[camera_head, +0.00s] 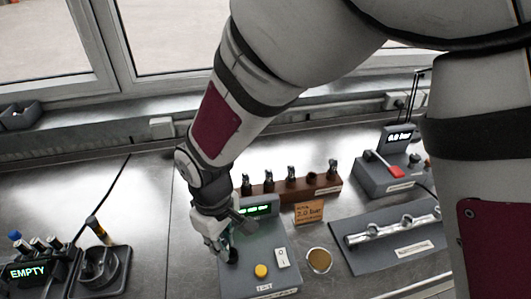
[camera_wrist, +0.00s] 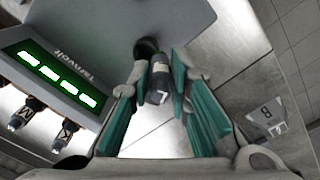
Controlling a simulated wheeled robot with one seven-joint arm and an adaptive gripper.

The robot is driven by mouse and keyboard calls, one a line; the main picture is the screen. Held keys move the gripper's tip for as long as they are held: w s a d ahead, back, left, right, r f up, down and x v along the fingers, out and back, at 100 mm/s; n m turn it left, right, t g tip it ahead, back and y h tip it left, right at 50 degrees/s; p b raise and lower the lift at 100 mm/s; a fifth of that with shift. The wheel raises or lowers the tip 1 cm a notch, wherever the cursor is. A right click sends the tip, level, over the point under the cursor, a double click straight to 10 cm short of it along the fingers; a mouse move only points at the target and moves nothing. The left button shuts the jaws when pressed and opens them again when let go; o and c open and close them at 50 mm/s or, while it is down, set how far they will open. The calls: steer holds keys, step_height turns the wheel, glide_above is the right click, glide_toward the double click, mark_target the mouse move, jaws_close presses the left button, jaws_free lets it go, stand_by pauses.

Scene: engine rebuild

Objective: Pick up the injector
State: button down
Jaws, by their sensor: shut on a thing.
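The injector (camera_wrist: 159,72) is a dark cylinder with a pale metal tip, seen end-on between the fingers in the wrist view. My gripper (camera_wrist: 163,88) is shut on it, with green finger pads on either side. The injector's far end meets a dark round socket in the grey test unit (camera_wrist: 180,18); I cannot tell how deep it sits. In the head view my gripper (camera_head: 226,250) is over the left part of the test unit (camera_head: 262,273), and mostly hides the injector.
A brown rack (camera_head: 318,188) holding several injectors stands behind the unit. An orange card (camera_head: 309,212) and a round brass-coloured disc (camera_head: 319,261) are to its right. A fuel rail (camera_head: 390,229) lies on a mat farther right. A display reading EMPTY (camera_head: 28,272) is at left.

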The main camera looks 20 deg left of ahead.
steer(key=s+r+p, duration=0.1)
steer(key=s+p, duration=0.5)
steer(key=s, duration=0.8)
steer(key=shift+a+r, duration=0.15)
steer(key=shift+a, duration=0.05)
steer(key=shift+w, duration=0.1)
